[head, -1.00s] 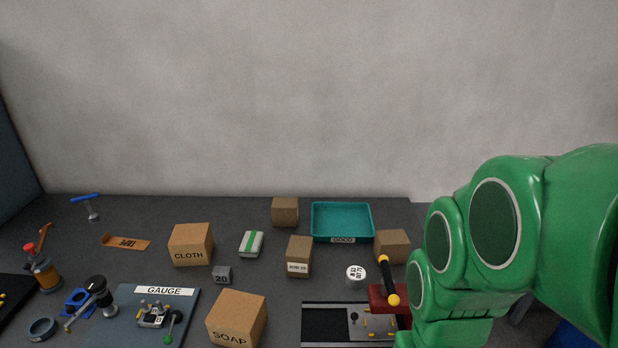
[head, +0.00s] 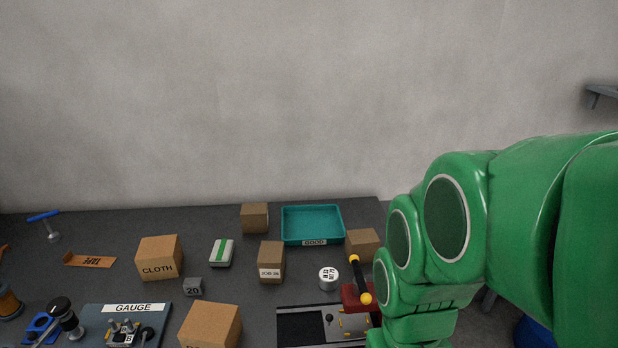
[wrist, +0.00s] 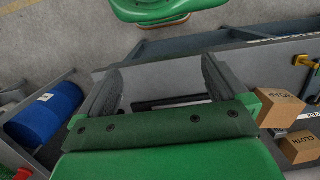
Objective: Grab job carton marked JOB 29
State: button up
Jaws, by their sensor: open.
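The carton with a white label (head: 271,262) stands upright on the dark bench, in the middle of the head view. Its label seems to read JOB 29, though the print is small. My gripper is out of the head view; my green arm fills the right side there. In the wrist view my gripper (wrist: 165,90) is open, with nothing between its fingers. It is apart from the labelled carton, which I cannot make out in the wrist view.
Plain cartons (head: 255,217) and (head: 363,244) flank the teal GOOD tray (head: 313,241). A white cylinder (head: 329,278) and a black-and-yellow handle (head: 360,278) stand right of the labelled carton. The CLOTH box (head: 159,258) and SOAP box (head: 210,328) are to its left.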

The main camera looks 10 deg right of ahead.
notch_tip(320, 180, up, 5)
jog(key=w+r+n, duration=0.3)
jog(key=w+n, duration=0.1)
jog(key=w, duration=0.6)
jog(key=w+r+n, duration=0.2)
jog(key=w+n, duration=0.1)
jog(key=w, duration=0.7)
jog(key=n+t, duration=0.2)
jog(key=n, duration=1)
send_over(361, 237)
notch_tip(361, 237, down, 5)
notch_tip(361, 237, down, 19)
jog(key=shift+s+f, duration=0.15)
jog(key=shift+f, duration=1.3)
jog(key=shift+w+d+f, duration=0.15)
jog(key=shift+f, duration=0.75)
jog(key=shift+w+d+f, duration=0.1)
jog(key=shift+w+f, duration=0.05)
jog(key=shift+f, duration=0.75)
jog(key=shift+w+d+f, duration=0.15)
jog(key=shift+f, duration=0.75)
